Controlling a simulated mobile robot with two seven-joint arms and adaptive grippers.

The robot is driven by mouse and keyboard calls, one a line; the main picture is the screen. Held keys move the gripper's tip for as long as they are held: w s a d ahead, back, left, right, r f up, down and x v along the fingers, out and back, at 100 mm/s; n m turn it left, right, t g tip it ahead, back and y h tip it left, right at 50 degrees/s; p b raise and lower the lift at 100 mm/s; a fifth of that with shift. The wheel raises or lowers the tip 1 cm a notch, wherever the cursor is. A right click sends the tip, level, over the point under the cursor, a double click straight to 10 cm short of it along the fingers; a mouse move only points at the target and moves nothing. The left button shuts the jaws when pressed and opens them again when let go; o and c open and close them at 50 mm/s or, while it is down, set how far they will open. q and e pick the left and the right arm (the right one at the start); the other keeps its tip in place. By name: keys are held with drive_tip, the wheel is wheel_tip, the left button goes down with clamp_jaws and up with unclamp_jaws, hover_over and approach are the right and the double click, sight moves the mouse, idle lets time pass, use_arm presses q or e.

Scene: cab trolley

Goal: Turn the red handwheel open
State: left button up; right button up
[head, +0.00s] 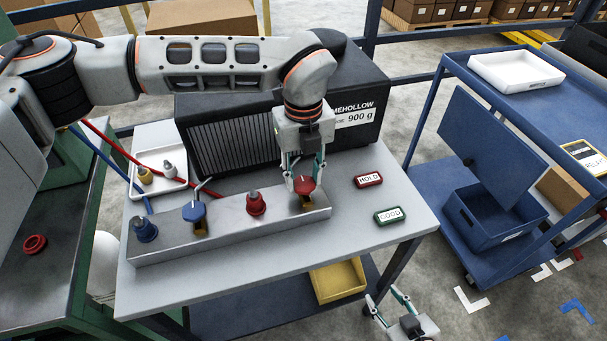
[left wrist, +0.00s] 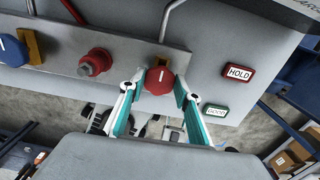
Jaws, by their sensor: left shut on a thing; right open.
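The red handwheel (head: 304,185) sits at the right end of the metal manifold block (head: 235,230) on the grey trolley top. It has a small white mark on its face and a brass part beneath it. My left gripper (head: 304,172) points down over it, with its fingers closed on both sides. The left wrist view shows the red handwheel (left wrist: 158,81) between the teal fingers of my left gripper (left wrist: 157,92). My right gripper (head: 386,302) is open and empty, low beside the trolley's front edge.
A blue handwheel (head: 193,211), a red fitting (head: 256,204) and a blue fitting (head: 145,230) share the block. A black unit (head: 235,130) stands behind. HOLD (head: 368,180) and GOOD (head: 390,215) boxes lie right. A yellow bin (head: 338,279) sits below; a blue cart (head: 480,180) stands right.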

sight(303, 182)
use_arm(q)
drive_tip(key=shift+r, duration=0.1)
drive_tip(key=o, duration=1.1)
wheel_tip(303, 182, up, 12)
